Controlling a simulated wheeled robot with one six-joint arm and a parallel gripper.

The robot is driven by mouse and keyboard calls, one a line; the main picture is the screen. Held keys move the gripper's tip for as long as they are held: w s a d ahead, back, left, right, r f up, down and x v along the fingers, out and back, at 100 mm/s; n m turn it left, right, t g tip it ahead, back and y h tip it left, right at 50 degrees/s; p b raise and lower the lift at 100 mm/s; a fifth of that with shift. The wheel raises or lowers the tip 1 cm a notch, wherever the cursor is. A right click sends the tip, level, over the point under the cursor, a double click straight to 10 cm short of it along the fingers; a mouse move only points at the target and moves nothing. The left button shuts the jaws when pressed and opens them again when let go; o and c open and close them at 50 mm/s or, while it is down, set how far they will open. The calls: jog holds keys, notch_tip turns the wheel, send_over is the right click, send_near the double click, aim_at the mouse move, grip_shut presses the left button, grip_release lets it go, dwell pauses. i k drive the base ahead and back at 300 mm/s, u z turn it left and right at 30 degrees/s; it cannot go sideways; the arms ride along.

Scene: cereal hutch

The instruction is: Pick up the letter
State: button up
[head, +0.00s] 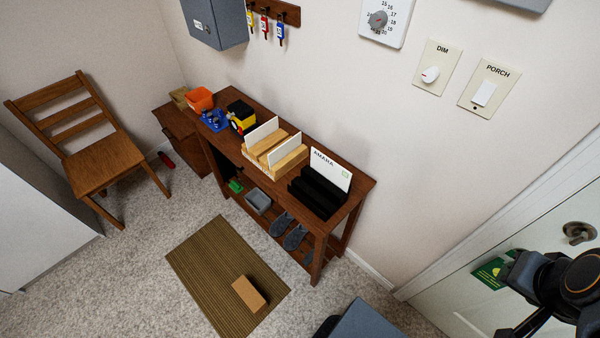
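A white letter marked "AMARA" with a small green stamp (330,168) stands upright in a black slotted rack (316,197) at the right end of the wooden console table. Two more white envelopes (262,132) stand in a light wooden rack (258,160) to its left; any writing on them cannot be read. My dark arm shows at the lower right edge, in front of the door and well apart from the letter. I cannot make out the fingertips of my gripper there.
A cardboard box (249,294) lies on the brown mat (205,262). A chair (103,155) stands left. Carpet before the table is mostly clear.

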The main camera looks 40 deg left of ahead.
aim_at(340, 176)
jog(key=k, duration=0.45)
jog(key=u, duration=1.4)
jog(key=i, duration=0.5)
jog(key=u, duration=2.75)
jog(key=k, duration=1.45)
jog(key=z, duration=1.5)
jog(key=i, duration=1)
jog(key=u, duration=0.05)
